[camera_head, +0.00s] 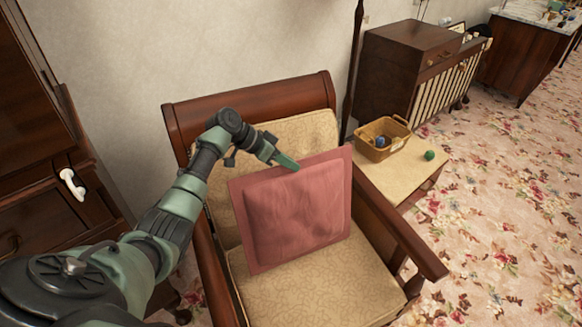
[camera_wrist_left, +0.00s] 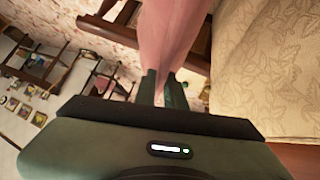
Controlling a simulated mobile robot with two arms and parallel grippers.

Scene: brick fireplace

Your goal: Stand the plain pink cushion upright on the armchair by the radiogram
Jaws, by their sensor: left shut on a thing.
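The plain pink cushion (camera_head: 297,208) is upright in the armchair (camera_head: 310,296), slightly tilted, in front of the cream backrest. Its lower edge is at the seat; I cannot tell how firmly it rests there. My left gripper (camera_head: 287,162) is shut on the cushion's top edge. In the left wrist view, the fingers (camera_wrist_left: 163,88) pinch the pink cushion (camera_wrist_left: 172,35), with the patterned chair upholstery (camera_wrist_left: 262,65) to the right. My right gripper is not in view.
A low table (camera_head: 408,172) right of the chair holds a basket (camera_head: 383,152) and a green ball (camera_head: 429,155). The radiogram cabinet (camera_head: 400,50) stands behind it. A dark wooden cabinet (camera_head: 30,130) is close on the left. Floral carpet (camera_head: 510,190) lies open at the right.

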